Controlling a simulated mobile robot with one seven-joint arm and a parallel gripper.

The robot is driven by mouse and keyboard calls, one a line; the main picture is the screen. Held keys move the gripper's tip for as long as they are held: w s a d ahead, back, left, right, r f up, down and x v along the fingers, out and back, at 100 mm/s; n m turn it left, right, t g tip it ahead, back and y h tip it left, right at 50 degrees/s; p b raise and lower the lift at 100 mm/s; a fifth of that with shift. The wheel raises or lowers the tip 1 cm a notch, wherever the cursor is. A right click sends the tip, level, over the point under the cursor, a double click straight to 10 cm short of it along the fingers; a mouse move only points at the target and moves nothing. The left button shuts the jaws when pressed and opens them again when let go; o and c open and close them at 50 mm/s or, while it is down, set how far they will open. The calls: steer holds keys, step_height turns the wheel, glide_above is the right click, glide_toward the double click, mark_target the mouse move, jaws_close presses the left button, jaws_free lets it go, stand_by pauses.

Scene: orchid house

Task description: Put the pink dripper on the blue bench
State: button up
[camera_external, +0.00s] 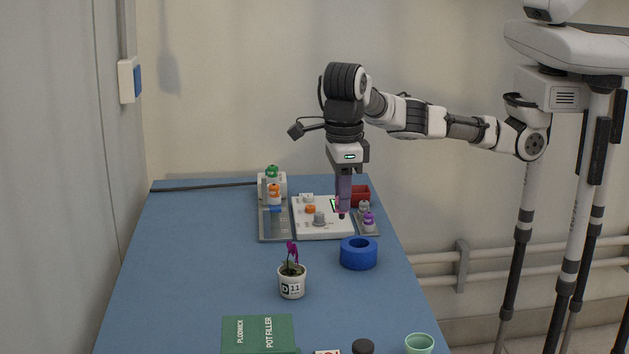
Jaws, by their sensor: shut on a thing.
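My gripper (343,202) points straight down above the white device panel at the far part of the blue bench (200,270). The rest of the dripper is hidden by the fingers. I cannot tell whether its lower end touches the panel.
A blue ring (358,254), a potted orchid (291,282), a green box (258,333) and a mint cup (418,343) stand nearer. The bench's left side is clear.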

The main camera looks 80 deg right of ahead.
steer(key=shift+n, duration=0.6)
steer(key=shift+s+a+f, duration=0.35)
steer(key=shift+a+f, duration=0.05)
steer(key=shift+f, duration=3.05)
steer(key=shift+s+a+f, duration=0.3)
steer(key=shift+a+f, duration=0.15)
steer(key=shift+f, duration=2.95)
steer(key=shift+s+a+f, duration=0.35)
steer(key=shift+a+f, duration=0.05)
steer(key=shift+f, duration=3.05)
steer(key=shift+f, duration=0.15)
steer(key=o, duration=0.9)
steer(key=shift+o, duration=0.3)
